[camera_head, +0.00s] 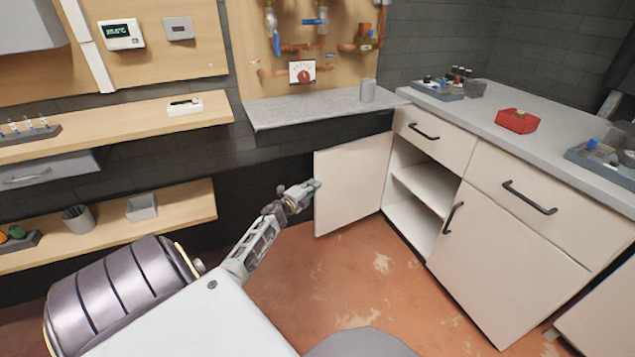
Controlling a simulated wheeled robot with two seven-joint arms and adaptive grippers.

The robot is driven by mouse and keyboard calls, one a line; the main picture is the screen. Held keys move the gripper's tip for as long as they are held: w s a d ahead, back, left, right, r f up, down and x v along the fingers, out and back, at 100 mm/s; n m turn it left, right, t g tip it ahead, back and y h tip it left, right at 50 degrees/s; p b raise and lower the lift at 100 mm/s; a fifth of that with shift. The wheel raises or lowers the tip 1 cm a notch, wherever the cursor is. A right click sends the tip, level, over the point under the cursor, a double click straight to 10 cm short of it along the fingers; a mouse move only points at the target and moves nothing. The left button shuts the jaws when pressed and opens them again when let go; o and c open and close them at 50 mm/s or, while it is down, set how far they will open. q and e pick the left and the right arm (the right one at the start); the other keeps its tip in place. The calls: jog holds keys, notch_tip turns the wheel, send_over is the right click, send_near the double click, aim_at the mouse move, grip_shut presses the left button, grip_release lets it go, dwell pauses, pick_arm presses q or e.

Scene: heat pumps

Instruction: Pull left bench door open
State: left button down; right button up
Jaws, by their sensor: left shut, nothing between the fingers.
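The left bench door (355,180) is a white panel that stands swung wide open to the left of the bench cabinet. The open compartment (425,185) behind it shows a shelf and bare white inner walls. My left gripper (314,186) is shut and empty at the free left edge of the door. I cannot tell whether its fingertips touch the door. The door's handle is not visible from here. My right gripper is not in view.
Above the door is a grey stone shelf (310,107). Right of the compartment is a closed door (500,255) with a dark handle, below closed drawers. Wooden shelves (100,232) stand at the left. The reddish floor (400,290) before the bench is clear.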

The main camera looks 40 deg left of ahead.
pick_arm(q)
jog(key=shift+s, duration=0.45)
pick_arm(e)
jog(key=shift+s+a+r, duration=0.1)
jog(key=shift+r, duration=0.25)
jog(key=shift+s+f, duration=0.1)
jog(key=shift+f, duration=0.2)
